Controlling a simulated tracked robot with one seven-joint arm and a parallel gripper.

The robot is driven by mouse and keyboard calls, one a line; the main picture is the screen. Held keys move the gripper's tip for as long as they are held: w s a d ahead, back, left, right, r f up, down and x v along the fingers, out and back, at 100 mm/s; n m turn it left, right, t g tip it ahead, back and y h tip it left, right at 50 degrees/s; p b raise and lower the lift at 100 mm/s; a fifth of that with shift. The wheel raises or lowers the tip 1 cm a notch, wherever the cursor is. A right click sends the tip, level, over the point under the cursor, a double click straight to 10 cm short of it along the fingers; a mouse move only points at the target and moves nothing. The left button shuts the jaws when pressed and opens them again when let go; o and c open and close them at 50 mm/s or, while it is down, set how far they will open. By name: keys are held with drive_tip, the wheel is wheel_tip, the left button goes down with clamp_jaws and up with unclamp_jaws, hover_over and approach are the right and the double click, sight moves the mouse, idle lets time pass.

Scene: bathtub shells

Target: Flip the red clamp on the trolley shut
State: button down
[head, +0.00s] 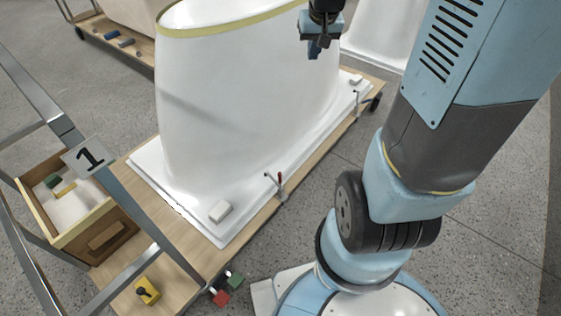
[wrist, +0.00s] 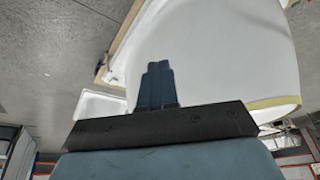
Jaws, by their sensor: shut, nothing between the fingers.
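The red clamp (head: 280,182) is small and sits on the near long edge of the wooden trolley (head: 247,226), beside the white flange of the bathtub shell (head: 235,105). Its red handle appears to stand up, with a thin metal part to its left. My gripper (head: 317,53) is high above the trolley, at the upper right of the shell, well apart from the clamp. In the wrist view my gripper's fingers (wrist: 157,70) are together and empty in front of the white shell (wrist: 215,50). I cannot make out the red clamp in the wrist view.
A second small clamp (head: 357,100) is farther along the trolley edge.

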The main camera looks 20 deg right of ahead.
drive_tip(key=w+d+f+m+y, duration=0.1)
drive_tip(key=w+d+f, duration=0.15)
drive_tip(key=f, duration=0.65)
drive_tip(key=w+d+f+m+g, duration=0.1)
drive_tip(key=w+f, duration=0.3)
drive_tip(key=f, duration=0.5)
drive_tip(key=w+d+f+y, duration=0.1)
drive_tip(key=w+d+f, duration=0.15)
drive_tip(key=f, duration=0.65)
drive_tip(key=s+a+f+m+y, duration=0.1)
drive_tip(key=s+a+f+m, duration=0.15)
drive_tip(key=f, duration=1.25)
drive_tip(key=s+a+f+m+y, duration=0.1)
drive_tip(key=s+f+m, duration=0.15)
drive_tip(key=f, duration=1.25)
drive_tip(key=w+a+f, duration=0.5)
drive_tip(key=f, duration=0.4)
drive_tip(key=shift+w+a+f, duration=0.15)
drive_tip(key=shift+a+f, duration=0.2)
drive_tip(key=shift+a, duration=0.05)
